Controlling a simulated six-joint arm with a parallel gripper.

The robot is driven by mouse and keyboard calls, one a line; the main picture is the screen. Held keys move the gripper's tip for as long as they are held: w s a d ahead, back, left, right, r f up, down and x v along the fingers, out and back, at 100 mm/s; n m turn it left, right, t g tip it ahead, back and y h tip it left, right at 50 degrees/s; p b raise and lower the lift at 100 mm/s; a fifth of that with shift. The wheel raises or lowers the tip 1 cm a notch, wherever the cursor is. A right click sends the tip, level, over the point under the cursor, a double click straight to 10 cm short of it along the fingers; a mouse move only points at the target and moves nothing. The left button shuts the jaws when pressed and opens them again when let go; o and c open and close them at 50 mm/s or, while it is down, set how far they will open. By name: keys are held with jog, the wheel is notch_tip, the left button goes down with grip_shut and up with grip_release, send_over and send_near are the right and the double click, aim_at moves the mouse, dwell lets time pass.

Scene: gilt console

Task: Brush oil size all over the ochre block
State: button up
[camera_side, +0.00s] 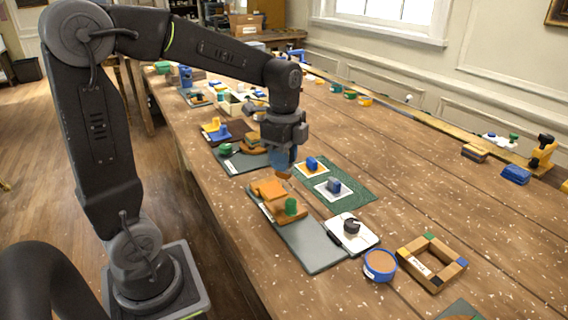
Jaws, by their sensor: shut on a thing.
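My gripper (286,148) points down over the near left part of the table. It is shut on a blue-handled tool (283,160), which looks like a brush with its tip down. The tip is small and close to an ochre-orange block (268,188); I cannot tell whether they touch. The block lies at the far end of a grey mat (310,245). Next to it on the mat is an orange piece with a green knob (290,206). A round blue dish with a tan inside (380,265) stands to the right; I cannot tell what it holds.
A white tray with a dark round object (352,227) and a square wooden frame (432,262) stand to the right. A green mat (348,198) with blue pieces on pale cards lies just behind. Several small coloured items crowd the table's far left. The table's right middle is mostly clear.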

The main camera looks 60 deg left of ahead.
jog(key=shift+r, duration=1.1)
jog(key=shift+d, duration=0.1)
